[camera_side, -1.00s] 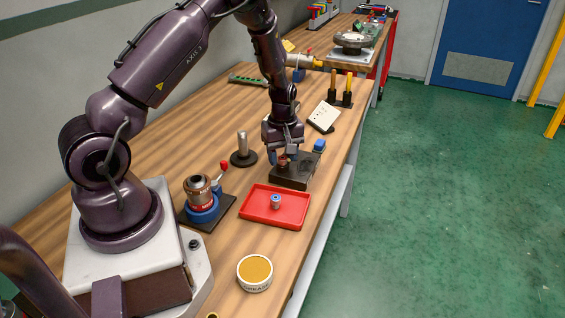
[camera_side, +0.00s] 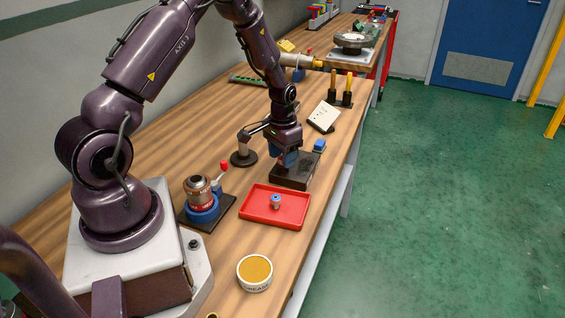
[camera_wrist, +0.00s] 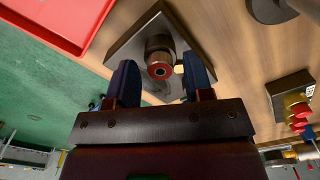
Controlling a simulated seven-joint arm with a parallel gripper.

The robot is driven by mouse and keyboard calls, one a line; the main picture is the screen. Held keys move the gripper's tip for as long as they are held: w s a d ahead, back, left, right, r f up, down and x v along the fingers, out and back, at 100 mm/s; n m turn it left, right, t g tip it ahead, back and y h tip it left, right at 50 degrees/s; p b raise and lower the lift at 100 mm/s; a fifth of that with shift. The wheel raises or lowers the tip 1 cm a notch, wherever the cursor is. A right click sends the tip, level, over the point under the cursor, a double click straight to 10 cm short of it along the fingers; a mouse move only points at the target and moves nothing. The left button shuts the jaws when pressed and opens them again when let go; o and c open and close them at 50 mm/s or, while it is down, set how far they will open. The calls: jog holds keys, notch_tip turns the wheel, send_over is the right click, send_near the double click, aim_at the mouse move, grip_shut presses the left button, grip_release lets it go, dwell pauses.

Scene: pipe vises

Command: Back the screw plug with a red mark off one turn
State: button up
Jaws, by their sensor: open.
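The screw plug (camera_wrist: 159,55) shows in the wrist view as a brownish cylinder with a red ring around a dark centre on its end. It stands on a dark grey block (camera_wrist: 130,48); a small pale piece (camera_wrist: 179,69) is beside it. In the side view the block (camera_side: 301,180) lies on the bench, and my fingers hide the plug. My gripper (camera_side: 288,163) points down over the block. In the wrist view its two blue fingers (camera_wrist: 159,68) are apart, one on each side of the plug, with gaps showing.
A red tray (camera_side: 262,217) holding a small blue-topped part (camera_side: 276,201) is in front of the block. A vise (camera_side: 200,203) with a red-knobbed lever, a post on a round base (camera_side: 243,158), a blue block (camera_side: 319,146), a tilted white panel (camera_side: 324,116) and a grease tin (camera_side: 255,272) stand around.

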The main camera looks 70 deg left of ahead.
grip_shut()
jog(key=n, duration=1.3)
jog(key=shift+n, duration=0.7)
